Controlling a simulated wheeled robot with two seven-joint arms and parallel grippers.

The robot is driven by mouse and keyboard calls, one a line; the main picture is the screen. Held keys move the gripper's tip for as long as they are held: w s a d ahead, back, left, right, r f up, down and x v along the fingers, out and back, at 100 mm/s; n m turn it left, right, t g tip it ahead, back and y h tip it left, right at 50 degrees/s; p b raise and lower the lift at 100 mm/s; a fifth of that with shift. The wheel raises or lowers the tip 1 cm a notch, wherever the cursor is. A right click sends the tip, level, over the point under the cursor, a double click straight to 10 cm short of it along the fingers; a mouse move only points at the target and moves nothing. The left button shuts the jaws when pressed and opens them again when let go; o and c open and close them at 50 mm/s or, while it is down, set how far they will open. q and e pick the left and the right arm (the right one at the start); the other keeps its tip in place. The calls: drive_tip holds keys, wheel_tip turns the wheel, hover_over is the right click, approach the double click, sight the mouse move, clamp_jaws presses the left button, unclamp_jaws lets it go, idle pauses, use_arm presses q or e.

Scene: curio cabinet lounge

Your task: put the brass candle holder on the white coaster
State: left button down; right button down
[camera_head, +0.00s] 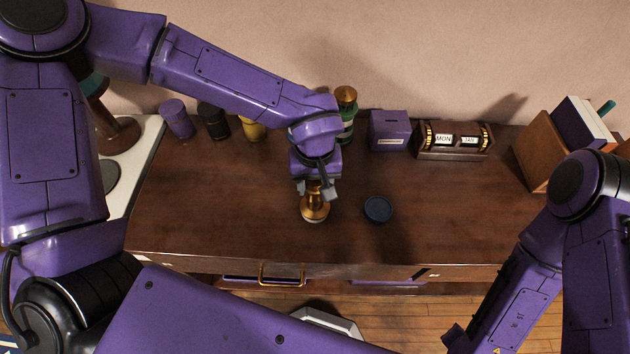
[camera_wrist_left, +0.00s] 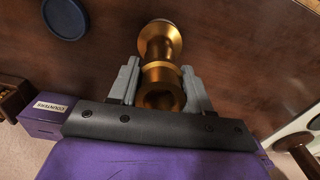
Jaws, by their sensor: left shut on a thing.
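The brass candle holder (camera_head: 315,207) is upright at the middle of the wooden cabinet top. My left gripper (camera_head: 317,190) is above it and shut on its upper part. In the left wrist view the fingers (camera_wrist_left: 161,80) close on both sides of the candle holder (camera_wrist_left: 162,60), below its cup. A thin pale rim, seemingly the white coaster (camera_head: 314,220), shows under the holder's base. The holder hides most of it, and I cannot tell whether the two touch. My right arm is at the lower right, with its gripper out of view.
A dark blue coaster (camera_head: 378,208) lies to the right of the holder. Behind stand a green jar with a brass lid (camera_head: 346,108), a purple counters box (camera_head: 390,130), a calendar block (camera_head: 455,141) and several small canisters. Books (camera_head: 580,125) stand at the right. The front right top is clear.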

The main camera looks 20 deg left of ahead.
use_arm(q)
drive_tip(key=shift+c, duration=2.4)
unclamp_jaws()
drive_tip(key=shift+f, duration=0.15)
drive_tip(key=shift+r, duration=0.3)
wheel_tip(320, 180, up, 12)
drive_tip(key=shift+f, duration=0.1)
